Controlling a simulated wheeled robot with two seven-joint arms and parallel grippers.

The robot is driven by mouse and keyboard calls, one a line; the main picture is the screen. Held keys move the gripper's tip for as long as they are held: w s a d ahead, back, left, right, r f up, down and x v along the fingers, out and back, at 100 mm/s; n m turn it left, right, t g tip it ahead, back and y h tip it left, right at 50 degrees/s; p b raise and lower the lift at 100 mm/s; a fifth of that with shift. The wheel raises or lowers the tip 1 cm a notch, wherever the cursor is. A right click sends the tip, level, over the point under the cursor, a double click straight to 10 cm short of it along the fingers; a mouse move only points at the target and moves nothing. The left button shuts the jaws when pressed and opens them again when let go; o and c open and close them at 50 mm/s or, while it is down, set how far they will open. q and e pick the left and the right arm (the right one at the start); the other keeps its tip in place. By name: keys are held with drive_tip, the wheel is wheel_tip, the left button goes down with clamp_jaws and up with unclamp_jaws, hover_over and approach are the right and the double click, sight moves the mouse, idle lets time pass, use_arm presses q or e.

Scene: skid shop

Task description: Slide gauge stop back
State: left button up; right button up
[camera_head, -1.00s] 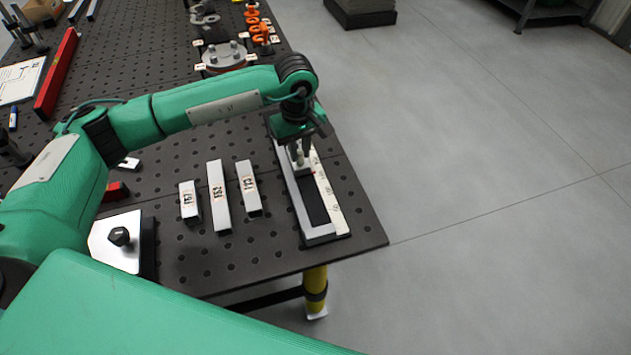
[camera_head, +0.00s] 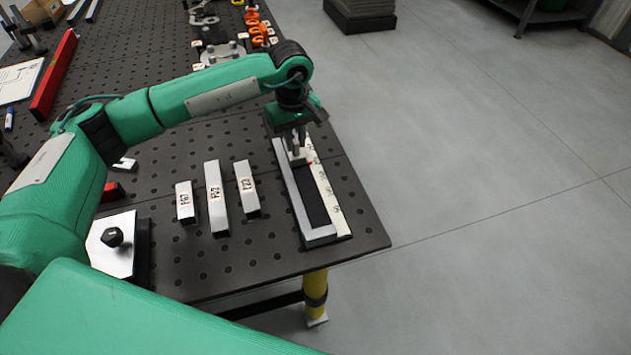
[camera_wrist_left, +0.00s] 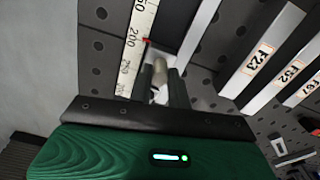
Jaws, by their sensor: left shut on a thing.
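The length gauge is a pale frame (camera_head: 319,233) with a dark slot and a white ruled scale (camera_head: 329,196), lying near the table's right edge. Its gauge stop (camera_head: 299,162) is a small pale block with a post, towards the far end of the slot. My left gripper (camera_head: 297,145) points down from above and is shut on the stop's post. In the left wrist view the fingers (camera_wrist_left: 163,88) close around the pale post, partly hiding it. My right gripper is out of view.
Several labelled square tubes (camera_head: 218,198) lie left of the gauge on the perforated table (camera_head: 240,270). A pale plate with a black knob (camera_head: 112,237) is nearer left. Orange clamps (camera_head: 254,20) stand at the back.

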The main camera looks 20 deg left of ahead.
use_arm(q)
drive_tip(key=shift+w+a, duration=0.1)
drive_tip(key=shift+w+a+f+b, duration=0.1)
drive_tip(key=shift+w+a+b, duration=0.3)
drive_tip(key=shift+w+b, duration=0.2)
drive_tip(key=shift+w+a+b, duration=0.4)
drive_tip(key=shift+w+a, duration=0.05)
drive_tip(key=shift+w, duration=0.25)
drive_tip(key=shift+w+a, duration=0.1)
drive_tip(key=shift+a, duration=0.05)
